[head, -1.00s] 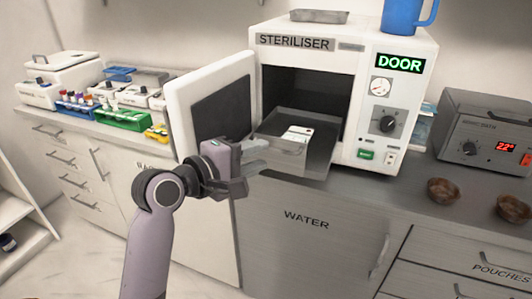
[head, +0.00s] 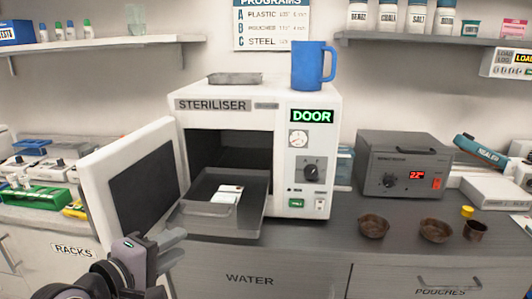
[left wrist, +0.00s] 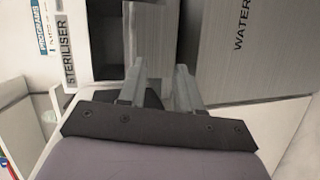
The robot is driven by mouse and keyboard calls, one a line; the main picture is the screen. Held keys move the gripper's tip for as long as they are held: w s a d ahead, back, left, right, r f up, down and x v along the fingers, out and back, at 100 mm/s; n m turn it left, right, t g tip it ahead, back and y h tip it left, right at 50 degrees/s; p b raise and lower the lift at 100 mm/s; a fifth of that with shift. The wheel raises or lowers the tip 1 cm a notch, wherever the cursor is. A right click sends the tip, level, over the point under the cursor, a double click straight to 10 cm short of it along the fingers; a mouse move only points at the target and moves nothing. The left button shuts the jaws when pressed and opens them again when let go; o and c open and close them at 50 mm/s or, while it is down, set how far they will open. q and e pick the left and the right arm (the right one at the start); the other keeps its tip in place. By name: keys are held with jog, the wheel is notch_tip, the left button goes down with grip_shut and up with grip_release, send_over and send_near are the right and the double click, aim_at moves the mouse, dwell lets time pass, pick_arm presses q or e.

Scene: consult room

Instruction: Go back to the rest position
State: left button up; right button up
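My left gripper (head: 177,245) is low in the head view, in front of the steriliser and below its pulled-out tray. In the left wrist view its two fingers (left wrist: 160,85) stand apart with nothing visible between them, so it is open and empty. The steriliser (head: 309,155) has its door (head: 140,190) swung open to the left. The grey tray (head: 251,205) sticks out of the chamber with a white packet (head: 227,194) lying on it. My right gripper is in neither view.
A blue mug (head: 309,66) and a metal tray (head: 235,78) sit on top of the steriliser. A grey water bath (head: 402,160) and several brown bowls (head: 373,227) are on the counter to the right. Racks (head: 38,196) stand at the left. The open door is close to my left arm.

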pick_arm(q)
jog(key=s+a+f+m+g+y, duration=0.1)
jog(key=s+f+m+y, duration=0.2)
jog(key=f, duration=0.7)
jog(key=s+f+m+g, duration=0.1)
jog(key=s+f+m, duration=0.3)
jog(key=f, duration=0.6)
jog(key=s+f+m+g, duration=0.1)
jog(key=s+f+m, duration=0.7)
jog(key=s+f, duration=0.2)
jog(key=shift+s+d+f, duration=0.2)
jog(key=shift+s+d, duration=0.25)
jog(key=shift+s, duration=0.4)
jog(key=shift+g, duration=0.3)
